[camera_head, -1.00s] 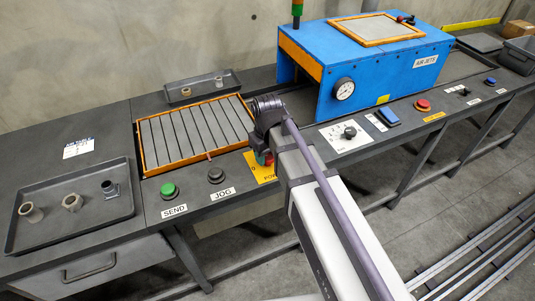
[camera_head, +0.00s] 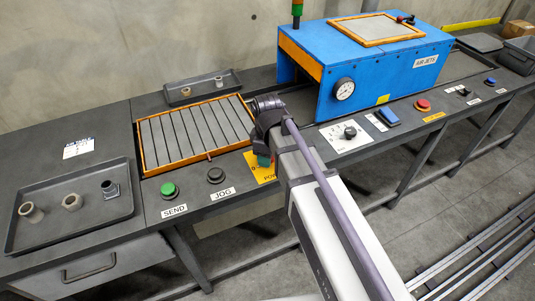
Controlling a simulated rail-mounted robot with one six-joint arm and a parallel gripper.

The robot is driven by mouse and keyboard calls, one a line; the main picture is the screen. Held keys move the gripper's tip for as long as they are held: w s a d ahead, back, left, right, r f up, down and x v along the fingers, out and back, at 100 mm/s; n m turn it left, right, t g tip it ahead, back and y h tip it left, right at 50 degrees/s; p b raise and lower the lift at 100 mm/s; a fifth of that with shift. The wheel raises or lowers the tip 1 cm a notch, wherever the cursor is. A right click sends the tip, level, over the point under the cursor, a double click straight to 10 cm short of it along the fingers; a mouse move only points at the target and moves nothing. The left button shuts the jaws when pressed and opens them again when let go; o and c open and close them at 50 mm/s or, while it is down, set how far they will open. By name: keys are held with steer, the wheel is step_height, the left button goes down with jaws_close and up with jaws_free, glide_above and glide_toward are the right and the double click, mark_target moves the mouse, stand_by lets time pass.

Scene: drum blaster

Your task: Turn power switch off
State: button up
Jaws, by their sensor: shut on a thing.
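The power switch sits on a yellow plate (camera_head: 264,174) marked "POW…" and "0" on the front edge of the bench, right of the JOG button. My gripper (camera_head: 264,160) is down over this plate, shut on the switch knob. My arm and wrist hide nearly all of the knob and the right part of the plate, so the knob's exact angle cannot be read.
A green SEND button (camera_head: 169,190) and a dark JOG button (camera_head: 216,175) lie left of the plate. The orange-framed slatted conveyor (camera_head: 197,132) is behind. The blue air-jets housing (camera_head: 375,65), with a gauge (camera_head: 344,88), stands to the right. A white dial panel (camera_head: 346,137) lies right of my wrist.

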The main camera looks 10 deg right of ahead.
stand_by(0.3)
steer(key=o, duration=0.9)
steer(key=shift+r, duration=0.1)
step_height(320, 180, up, 11)
steer(key=p, duration=1.1)
steer(key=shift+f, duration=0.2)
